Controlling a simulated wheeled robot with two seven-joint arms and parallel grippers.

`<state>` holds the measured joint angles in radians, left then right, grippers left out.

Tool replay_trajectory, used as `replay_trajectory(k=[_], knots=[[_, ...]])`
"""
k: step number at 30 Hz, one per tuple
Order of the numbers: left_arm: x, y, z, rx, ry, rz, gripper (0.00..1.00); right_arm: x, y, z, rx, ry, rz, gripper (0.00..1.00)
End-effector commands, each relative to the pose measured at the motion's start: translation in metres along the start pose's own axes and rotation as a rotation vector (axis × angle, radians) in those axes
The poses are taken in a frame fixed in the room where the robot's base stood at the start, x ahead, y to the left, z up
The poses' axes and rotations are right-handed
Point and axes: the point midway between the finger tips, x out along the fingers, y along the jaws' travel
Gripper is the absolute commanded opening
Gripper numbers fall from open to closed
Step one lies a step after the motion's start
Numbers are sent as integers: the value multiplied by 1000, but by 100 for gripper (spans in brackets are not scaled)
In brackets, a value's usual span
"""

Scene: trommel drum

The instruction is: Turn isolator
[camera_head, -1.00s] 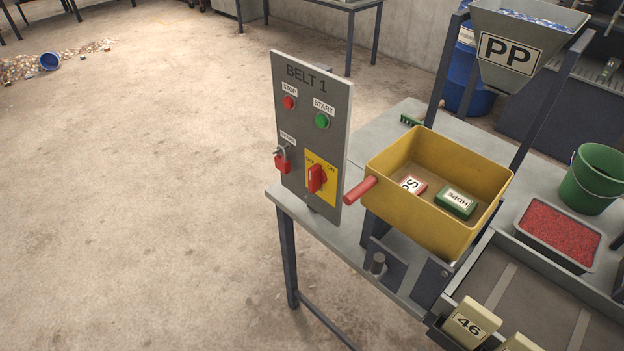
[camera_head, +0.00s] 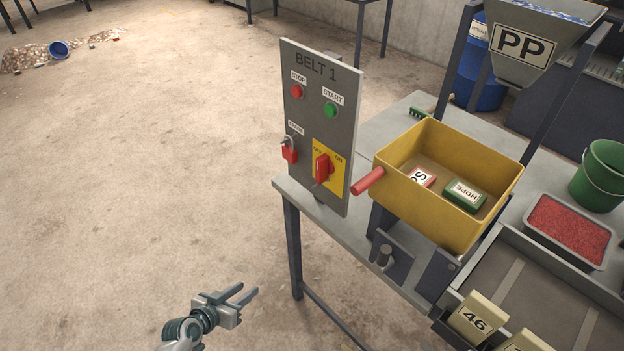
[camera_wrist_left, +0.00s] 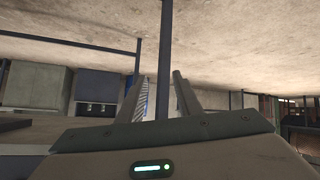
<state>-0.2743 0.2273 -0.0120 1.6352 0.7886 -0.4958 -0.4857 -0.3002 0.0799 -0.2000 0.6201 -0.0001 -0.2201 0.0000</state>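The isolator is a red rotary handle (camera_head: 322,168) on a yellow plate marked OFF and ON, low on the grey BELT 1 panel (camera_head: 322,120). The handle stands roughly upright, nearer the OFF mark. A red padlock (camera_head: 289,153) hangs at the panel's left edge under a small label. My left gripper (camera_head: 245,295) is open and empty, low in front of the table, below and left of the panel and well apart from it. In the left wrist view its two fingers (camera_wrist_left: 160,95) stand apart, with a dark post behind the gap. My right gripper is not in view.
The table (camera_head: 378,132) carries the panel, a yellow bin (camera_head: 460,215) with a red handle (camera_head: 368,181) close right of the isolator, and a red pellet tray (camera_head: 568,232). A dark table leg (camera_head: 293,250) stands near my left gripper.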

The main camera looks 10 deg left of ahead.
Motion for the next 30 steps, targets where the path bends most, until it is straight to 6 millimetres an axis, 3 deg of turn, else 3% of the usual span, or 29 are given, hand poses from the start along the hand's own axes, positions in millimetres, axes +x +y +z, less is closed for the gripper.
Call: replay_trajectory(k=[1, 6, 9, 12, 15, 19, 30], knots=[[-10, 6, -40, 20, 66, 31, 32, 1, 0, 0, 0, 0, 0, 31], [-60, 42, -157, 100, 269, 152, 32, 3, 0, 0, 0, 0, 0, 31], [-99, 68, -213, 163, 379, 224, 32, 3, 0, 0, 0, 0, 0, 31], [-136, 94, -253, 221, 469, 289, 32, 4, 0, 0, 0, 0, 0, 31], [-164, 114, -278, 268, 532, 336, 32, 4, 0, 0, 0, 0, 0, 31], [-184, 127, -292, 301, 572, 367, 32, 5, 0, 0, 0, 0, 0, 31], [-187, 130, -295, 305, 579, 372, 32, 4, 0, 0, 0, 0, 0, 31]])
